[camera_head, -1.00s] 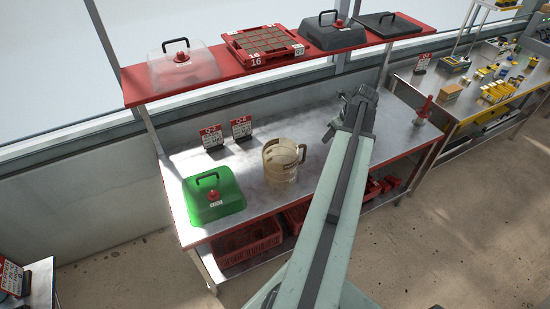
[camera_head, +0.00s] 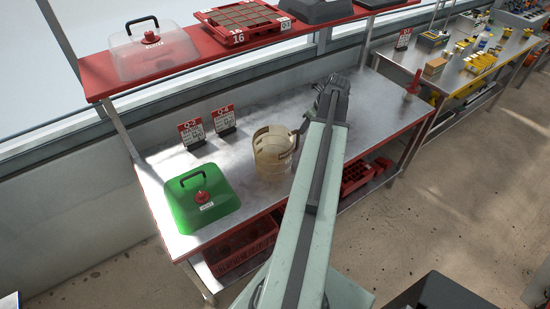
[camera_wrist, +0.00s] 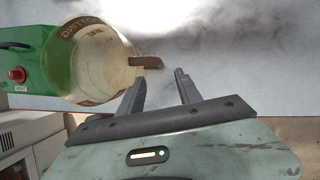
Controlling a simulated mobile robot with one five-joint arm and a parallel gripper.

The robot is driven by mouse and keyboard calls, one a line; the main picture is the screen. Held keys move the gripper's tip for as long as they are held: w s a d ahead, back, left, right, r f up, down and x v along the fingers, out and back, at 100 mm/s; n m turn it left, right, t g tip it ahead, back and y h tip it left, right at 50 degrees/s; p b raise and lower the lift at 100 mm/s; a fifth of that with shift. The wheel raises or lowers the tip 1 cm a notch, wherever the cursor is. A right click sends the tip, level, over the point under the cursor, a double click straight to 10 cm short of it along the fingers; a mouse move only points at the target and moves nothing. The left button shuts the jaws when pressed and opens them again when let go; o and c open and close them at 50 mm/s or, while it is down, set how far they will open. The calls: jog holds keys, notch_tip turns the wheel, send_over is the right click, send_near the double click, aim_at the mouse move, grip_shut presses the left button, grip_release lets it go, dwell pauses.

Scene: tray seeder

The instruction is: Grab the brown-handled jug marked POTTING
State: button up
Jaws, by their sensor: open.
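The jug (camera_head: 272,155) is a cream, see-through vessel standing on the metal bench. In the wrist view the jug (camera_wrist: 88,65) shows the word POTTING on its far wall, and its brown handle (camera_wrist: 146,62) points right, just beyond my fingertips. My gripper (camera_wrist: 162,80) is open and empty, with its two fingers spread and the handle ahead of them, nearer the left finger. In the head view my gripper (camera_head: 325,92) is to the right of the jug, and my arm covers part of the bench beside it.
A green lidded cover (camera_head: 180,205) stands left of the jug. Two red-topped sign cards (camera_head: 207,128) stand behind it. A red shelf (camera_head: 200,62) above holds a clear dome (camera_head: 150,50) and a red tray (camera_head: 203,14).

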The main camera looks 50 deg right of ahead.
aim_at(297, 146)
jog(key=b+x, duration=0.8)
jog(key=x, duration=0.2)
jog(key=shift+w+f+b, duration=0.1)
jog(key=shift+f+b, duration=0.3)
jog(key=shift+r, duration=0.2)
grip_shut()
dwell(0.7)
